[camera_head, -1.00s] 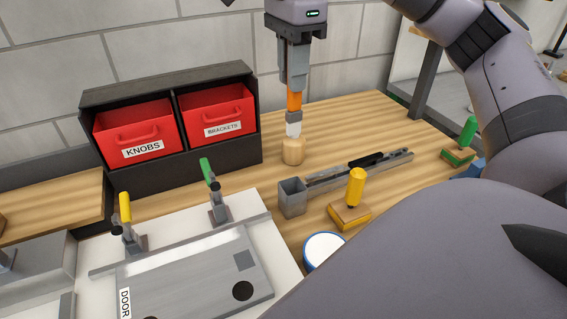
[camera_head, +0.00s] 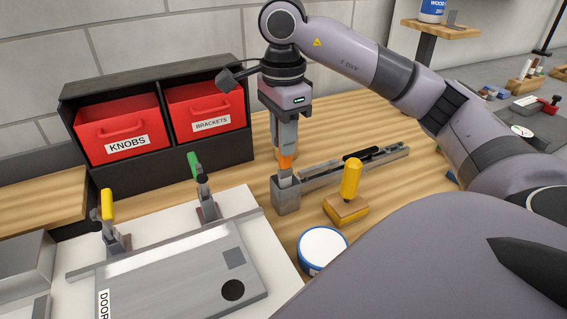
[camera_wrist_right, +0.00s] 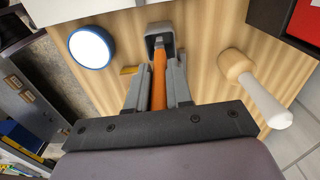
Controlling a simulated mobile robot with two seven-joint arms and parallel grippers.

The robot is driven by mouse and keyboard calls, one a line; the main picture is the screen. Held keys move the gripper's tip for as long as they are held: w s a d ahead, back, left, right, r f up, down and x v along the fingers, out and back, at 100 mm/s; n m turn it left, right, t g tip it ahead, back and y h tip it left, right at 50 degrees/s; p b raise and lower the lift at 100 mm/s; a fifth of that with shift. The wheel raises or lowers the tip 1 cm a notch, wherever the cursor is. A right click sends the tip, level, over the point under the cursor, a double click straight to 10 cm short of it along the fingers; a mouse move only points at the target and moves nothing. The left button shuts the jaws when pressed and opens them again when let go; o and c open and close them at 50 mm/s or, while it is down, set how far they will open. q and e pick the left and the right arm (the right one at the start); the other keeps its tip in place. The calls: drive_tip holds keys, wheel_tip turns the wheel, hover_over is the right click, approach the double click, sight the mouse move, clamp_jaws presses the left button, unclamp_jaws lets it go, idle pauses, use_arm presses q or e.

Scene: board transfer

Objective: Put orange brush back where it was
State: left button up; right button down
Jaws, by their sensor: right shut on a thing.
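The orange brush (camera_head: 286,162) is upright in my right gripper (camera_head: 285,152), which is shut on its handle. Its pale lower end is at the mouth of a square grey metal cup (camera_head: 286,201); how far inside it is, I cannot tell. In the right wrist view, the orange handle (camera_wrist_right: 160,80) runs between the fingers (camera_wrist_right: 159,88) toward the cup's opening (camera_wrist_right: 160,36). My left gripper is not in view.
A yellow-handled wooden block (camera_head: 346,209) and blue-rimmed round tub (camera_head: 322,249) stand nearby. Red bins (camera_head: 118,129) are behind left; a clamped door panel (camera_head: 190,276) is in front. A wooden mallet (camera_wrist_right: 238,67) shows in the wrist view.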

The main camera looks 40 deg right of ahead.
sight(284, 168)
wheel_tip(284, 168, down, 2)
drive_tip(key=shift+f, duration=1.55)
drive_tip(key=shift+f+b, duration=0.15)
drive_tip(key=shift+b, duration=0.15)
drive_tip(key=c, duration=1)
unclamp_jaws()
